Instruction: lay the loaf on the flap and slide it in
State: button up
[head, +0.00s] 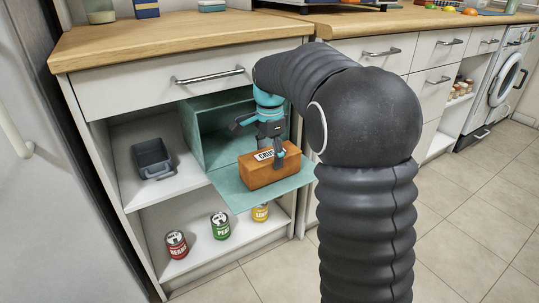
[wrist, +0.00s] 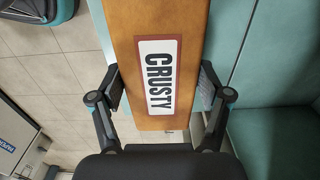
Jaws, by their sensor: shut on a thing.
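The loaf (head: 262,174) is a brown block with a white CRUSTY label on top. My gripper (head: 275,152) is shut on it from above, one finger on each long side. The wrist view shows the loaf (wrist: 190,25) level between both fingers of my gripper (wrist: 160,88). The loaf is over the lowered teal flap (head: 232,196), outside the bin; I cannot tell whether it touches the flap. The teal bread bin (head: 203,130) stands open behind the flap on the cupboard shelf. My gripper and arm hide part of its opening.
A dark grey tin (head: 152,158) sits on the shelf left of the bin. Below are a red can (head: 176,244), a green can (head: 220,226) and a yellow can (head: 260,212). A drawer (head: 190,77) and the wooden worktop (head: 180,38) are above. The floor in front is clear.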

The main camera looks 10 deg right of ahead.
aim_at(270, 153)
jog(key=o, duration=1.4)
jog(key=shift+f, duration=0.1)
jog(key=shift+o, duration=0.2)
notch_tip(270, 153, up, 12)
jog(key=p, duration=0.3)
jog(key=s+r+n+t, duration=0.2)
jog(key=s+n, duration=0.2)
jog(key=s, duration=0.5)
jog(key=s+f+n+t, duration=0.1)
jog(key=s+f+n, duration=0.3)
jog(key=s, duration=0.6)
jog(key=s+f+n+t, duration=0.2)
jog(key=s+f+n, duration=0.3)
jog(key=s, duration=0.6)
jog(key=shift+s+f+n+t, duration=0.25)
jog(key=shift+f+n+t, duration=0.05)
jog(key=shift+n, duration=0.4)
